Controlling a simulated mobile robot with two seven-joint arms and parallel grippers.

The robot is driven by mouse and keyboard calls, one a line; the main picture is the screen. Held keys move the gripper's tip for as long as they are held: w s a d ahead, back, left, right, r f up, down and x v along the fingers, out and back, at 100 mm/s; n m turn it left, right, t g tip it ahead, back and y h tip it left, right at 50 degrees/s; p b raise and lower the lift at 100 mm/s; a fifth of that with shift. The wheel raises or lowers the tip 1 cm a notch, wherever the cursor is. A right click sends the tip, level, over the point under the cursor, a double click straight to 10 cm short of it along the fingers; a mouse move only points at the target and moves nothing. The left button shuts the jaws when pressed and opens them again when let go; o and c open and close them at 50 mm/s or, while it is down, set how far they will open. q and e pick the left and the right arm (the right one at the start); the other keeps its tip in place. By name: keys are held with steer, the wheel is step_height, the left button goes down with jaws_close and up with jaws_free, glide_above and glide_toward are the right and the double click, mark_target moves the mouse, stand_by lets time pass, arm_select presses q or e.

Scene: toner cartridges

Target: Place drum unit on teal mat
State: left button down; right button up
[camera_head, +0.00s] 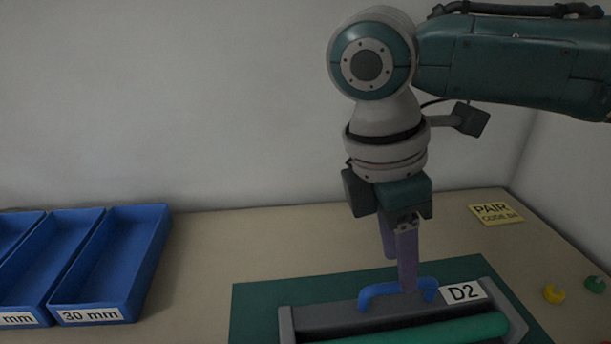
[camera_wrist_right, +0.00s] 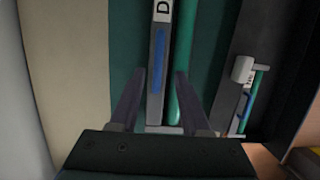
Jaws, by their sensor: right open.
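The drum unit (camera_head: 325,318), with a blue handle (camera_head: 398,288), a green roller (camera_head: 450,331) and a D2 label, lies over the teal mat (camera_head: 255,305) and appears to rest on it. The head view cuts off its near side. In the right wrist view the drum unit (camera_wrist_right: 156,105) shows teal mat (camera_wrist_right: 122,40) on both sides. My right gripper (camera_head: 400,272) points down at the handle. Its fingers are apart, one on each side of the handle in the wrist view (camera_wrist_right: 159,76), not closed on it. My left gripper is out of view.
Blue bins (camera_head: 128,255) with millimetre labels stand at the left. A similar smaller-looking unit (camera_wrist_right: 247,100) sits in a dark area beside the mat.

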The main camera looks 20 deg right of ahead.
steer(key=v, duration=0.8)
steer(key=s+a+f+m+t+y, duration=0.2)
steer(key=s+a+f+m+y, duration=0.35)
steer(key=s+a+f, duration=0.45)
steer(key=s+d+m, duration=0.1)
steer(key=s+m+t, duration=0.1)
steer(key=m, duration=0.1)
steer(key=shift+d+t, duration=0.3)
steer(key=shift+d, duration=0.05)
steer(key=s+d+m, duration=0.1)
steer(key=d, duration=0.1)
steer(key=s+d+m+h, duration=0.1)
steer(key=s+d+m, duration=0.1)
steer(key=d, duration=0.1)
steer(key=s+d+m+h, duration=0.1)
steer(key=d, duration=0.1)
steer(key=shift+s+d+f+m+t+h, duration=0.25)
steer(key=shift+s+d+m+t, duration=0.05)
steer(key=shift+s+m, duration=0.05)
steer(key=shift+d, duration=0.15)
